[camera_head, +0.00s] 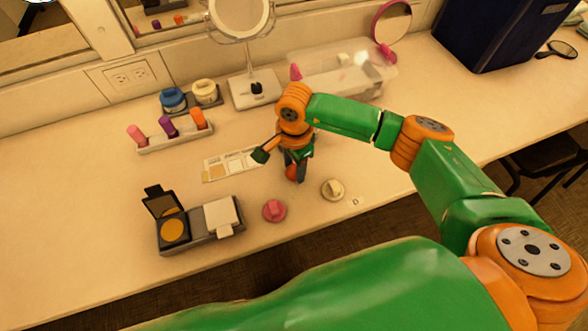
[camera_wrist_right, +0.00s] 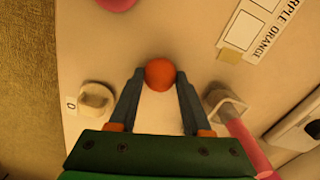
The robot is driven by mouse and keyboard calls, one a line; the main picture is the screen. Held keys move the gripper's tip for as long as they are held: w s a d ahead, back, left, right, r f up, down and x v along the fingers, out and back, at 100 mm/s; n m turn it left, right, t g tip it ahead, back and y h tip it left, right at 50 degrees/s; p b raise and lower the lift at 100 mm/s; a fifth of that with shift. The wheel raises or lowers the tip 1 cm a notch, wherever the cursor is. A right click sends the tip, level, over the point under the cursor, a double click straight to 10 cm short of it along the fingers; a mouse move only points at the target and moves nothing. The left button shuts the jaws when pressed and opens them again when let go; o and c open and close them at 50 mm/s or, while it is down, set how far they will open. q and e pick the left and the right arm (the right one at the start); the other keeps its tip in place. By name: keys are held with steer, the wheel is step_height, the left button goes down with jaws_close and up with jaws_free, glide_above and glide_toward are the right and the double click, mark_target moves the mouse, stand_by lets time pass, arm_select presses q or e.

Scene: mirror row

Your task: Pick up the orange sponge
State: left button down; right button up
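The small round orange sponge (camera_head: 291,172) is on the white counter, partly covered by my right gripper (camera_head: 298,170) in the head view. In the right wrist view the orange sponge (camera_wrist_right: 160,73) sits between the tips of the two fingers of my right gripper (camera_wrist_right: 160,77). The fingers are apart, one on each side of it. The gaps are very narrow, and I cannot tell whether either finger touches it. My left gripper is not in view.
A pink sponge (camera_head: 274,211) and a cream one (camera_head: 332,189) are close by. A labelled card (camera_head: 232,164), an open compact (camera_head: 170,222) and a lipstick rack (camera_head: 175,138) are to the left. A mirror (camera_head: 240,15) and clear box (camera_head: 345,72) stand behind.

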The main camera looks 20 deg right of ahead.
jaws_close()
steer(key=shift+r, duration=0.2)
step_height(320, 180, up, 2)
steer(key=shift+w+r, duration=0.1)
steer(key=shift+r, duration=0.1)
steer(key=s+a+r+b, duration=0.2)
steer(key=s+r, duration=0.8)
steer(key=s, duration=0.4)
steer(key=shift+b, duration=0.3)
steer(key=shift+a+r, duration=0.1)
